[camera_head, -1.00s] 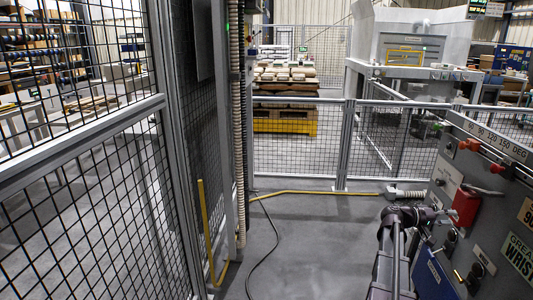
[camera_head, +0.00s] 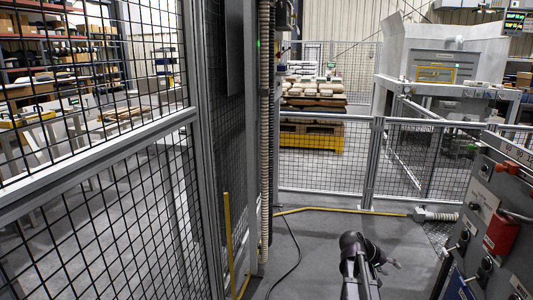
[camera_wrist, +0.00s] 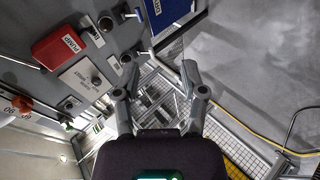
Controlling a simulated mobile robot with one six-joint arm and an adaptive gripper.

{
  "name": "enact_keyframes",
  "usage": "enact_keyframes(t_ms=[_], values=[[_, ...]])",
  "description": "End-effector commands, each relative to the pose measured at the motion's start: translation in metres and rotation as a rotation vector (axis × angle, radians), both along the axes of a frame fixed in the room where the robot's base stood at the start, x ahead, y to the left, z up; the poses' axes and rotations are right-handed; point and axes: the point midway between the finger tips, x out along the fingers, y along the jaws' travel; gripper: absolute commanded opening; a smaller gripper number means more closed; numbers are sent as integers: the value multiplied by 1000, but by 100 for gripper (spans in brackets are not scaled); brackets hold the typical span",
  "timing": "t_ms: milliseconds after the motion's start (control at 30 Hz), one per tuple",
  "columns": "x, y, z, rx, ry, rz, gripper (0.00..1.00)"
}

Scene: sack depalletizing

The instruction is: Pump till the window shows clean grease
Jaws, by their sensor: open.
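The red pump box (camera_head: 503,235), lettered PUMP, is on the grey panel (camera_head: 512,195) at the right of the head view. In the wrist view the red pump box (camera_wrist: 60,46) is at upper left, beside a white label plate (camera_wrist: 87,77) and dark round knobs. My gripper (camera_wrist: 160,76) is open and empty, its two fingers spread in front of the wrist camera. It is apart from the red box, which lies to its left in that view. In the head view my arm end is low, left of the panel. I cannot make out a grease window.
A blue plate (camera_wrist: 165,12) is at the top of the wrist view. Mesh fence (camera_head: 325,155) runs behind and along the left. A loaded pallet (camera_head: 312,135) stands beyond it. A dark cable (camera_head: 285,255) and a yellow floor line (camera_head: 340,210) cross the open floor.

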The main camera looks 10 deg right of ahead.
Motion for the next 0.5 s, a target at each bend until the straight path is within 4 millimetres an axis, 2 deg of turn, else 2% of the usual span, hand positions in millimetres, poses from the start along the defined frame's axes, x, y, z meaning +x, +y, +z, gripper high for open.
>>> enact_keyframes(t_ms=[33, 267, 500], values=[[3, 24, -7, 47, -8, 24, 54], [16, 125, -36, 281, -30, 133, 54], [15, 234, -58, 531, -21, 256, 54]])
